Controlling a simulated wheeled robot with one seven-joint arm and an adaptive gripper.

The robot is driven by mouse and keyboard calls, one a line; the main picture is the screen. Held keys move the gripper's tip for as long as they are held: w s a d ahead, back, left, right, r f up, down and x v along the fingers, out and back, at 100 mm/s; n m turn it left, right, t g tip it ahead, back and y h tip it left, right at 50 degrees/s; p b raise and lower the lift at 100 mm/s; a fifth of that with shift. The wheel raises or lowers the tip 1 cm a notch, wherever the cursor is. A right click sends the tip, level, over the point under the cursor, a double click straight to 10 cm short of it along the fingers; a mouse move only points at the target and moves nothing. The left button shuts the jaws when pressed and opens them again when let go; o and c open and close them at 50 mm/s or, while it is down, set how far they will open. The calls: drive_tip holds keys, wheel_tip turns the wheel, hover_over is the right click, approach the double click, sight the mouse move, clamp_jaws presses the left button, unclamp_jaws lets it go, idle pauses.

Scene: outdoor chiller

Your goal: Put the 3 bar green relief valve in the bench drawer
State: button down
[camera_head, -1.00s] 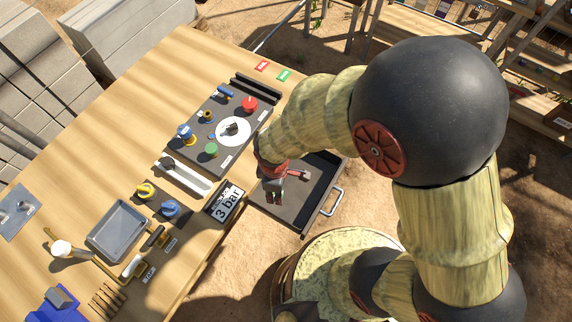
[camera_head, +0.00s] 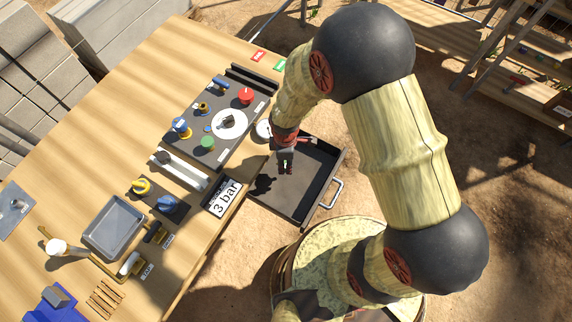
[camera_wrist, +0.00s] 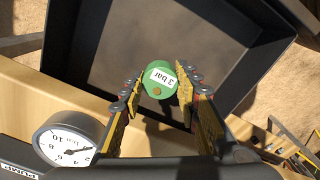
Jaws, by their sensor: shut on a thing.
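The green relief valve (camera_wrist: 159,84) with a white "3 bar" label shows in the wrist view between the fingers of my gripper (camera_wrist: 158,92). My gripper is shut on it. In the head view my gripper (camera_head: 286,166) hangs over the open bench drawer (camera_head: 325,197), near its bench side, with its shadow on the drawer floor. The drawer's dark tray (camera_wrist: 165,15) lies beyond the valve in the wrist view and looks empty. The valve appears above the drawer floor; how high I cannot tell.
A round gauge (camera_wrist: 68,142) stands at the bench edge beside the drawer. The "3 bar" sign (camera_head: 222,198) sits at the bench edge. The dark fixture panel (camera_head: 180,145) holds a red knob (camera_head: 245,95) and a green part (camera_head: 208,143). A grey tray (camera_head: 112,228) lies farther left.

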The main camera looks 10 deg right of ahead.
drive_tip(key=shift+w+d+f, duration=0.1)
drive_tip(key=shift+w+f, duration=0.15)
drive_tip(key=shift+f, duration=0.15)
drive_tip(key=shift+w+d+f+b, duration=0.1)
drive_tip(key=shift+w+f+b, duration=0.1)
drive_tip(key=shift+f, duration=0.65)
drive_tip(key=shift+w+f+b, duration=0.1)
drive_tip(key=shift+f+b, duration=0.1)
drive_tip(key=shift+f, duration=0.65)
drive_tip(key=shift+f, duration=0.1)
drive_tip(key=shift+f, duration=0.15)
drive_tip(key=c, duration=1.3)
unclamp_jaws()
drive_tip(key=shift+s, duration=0.1)
